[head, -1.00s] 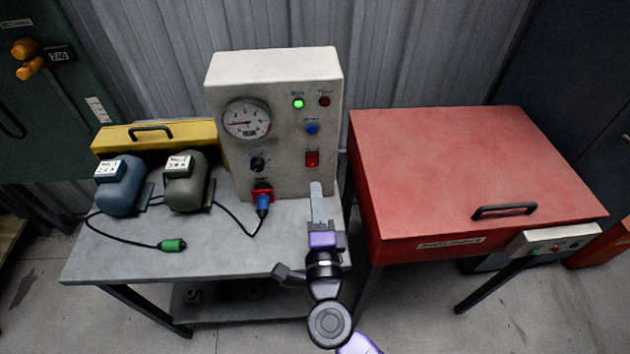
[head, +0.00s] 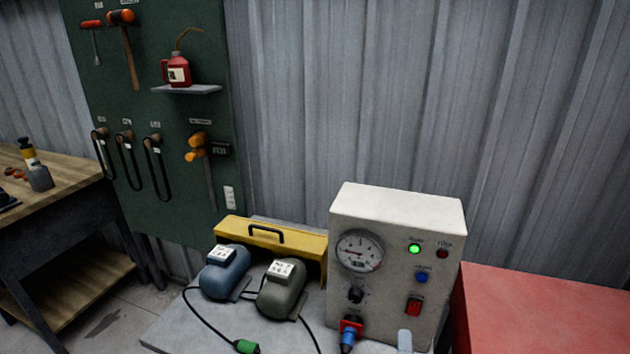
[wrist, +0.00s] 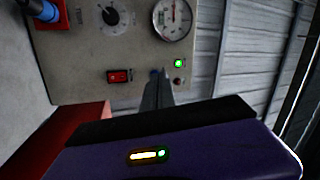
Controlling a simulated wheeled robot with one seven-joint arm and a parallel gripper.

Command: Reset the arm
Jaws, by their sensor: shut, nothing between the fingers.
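My gripper (wrist: 157,88) is shut and empty. In the wrist view its fingers point at the front panel of the white control box (wrist: 80,50), near the blue button, and hide part of the panel; I cannot tell whether they touch it. In the head view only the tip of my gripper (head: 405,340) shows at the bottom edge, in front of the control box (head: 395,205). The green lamp (head: 414,249) is lit. The red switch (head: 413,305) sits below the blue button (head: 421,278). A blue plug (head: 347,340) is in the red socket.
A blue motor (head: 225,275) and a grey-green motor (head: 281,292) stand on the grey table (head: 180,328) left of the box. A yellow case (head: 285,245) is behind them. A red cabinet (head: 550,310) stands at right. A green tool board (head: 165,130) hangs at left.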

